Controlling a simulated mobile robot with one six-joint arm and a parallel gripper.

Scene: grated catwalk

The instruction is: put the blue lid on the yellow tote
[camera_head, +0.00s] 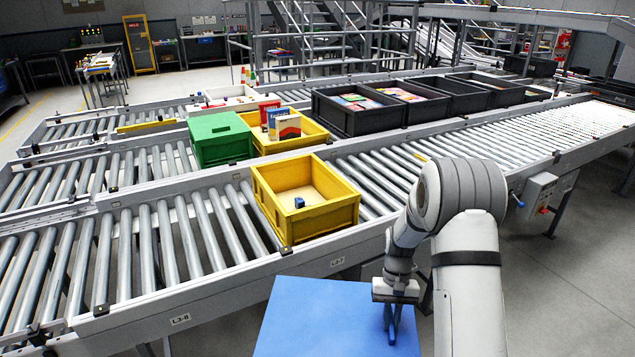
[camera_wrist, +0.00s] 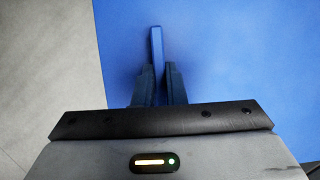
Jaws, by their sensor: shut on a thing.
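The blue lid (camera_head: 315,318) is a flat panel at the bottom of the head view, in front of the near conveyor. My gripper (camera_head: 392,325) is shut on the lid's raised handle. The wrist view shows both fingers (camera_wrist: 157,85) around the blue handle strip (camera_wrist: 156,48), with the lid surface (camera_wrist: 240,60) filling the right side. The yellow tote (camera_head: 325,217) stands open on the near conveyor, beyond the lid and to its left. A small blue block (camera_head: 299,202) lies inside it. The lid's lower part is cut off by the picture edge.
A green closed tote (camera_head: 219,139) and another yellow tote (camera_head: 317,130) with boxes stand on the conveyor behind. Several black totes (camera_head: 345,117) line up to the right. The near conveyor's side rail (camera_head: 215,292) lies between the lid and the rollers. Rollers left of the open tote are clear.

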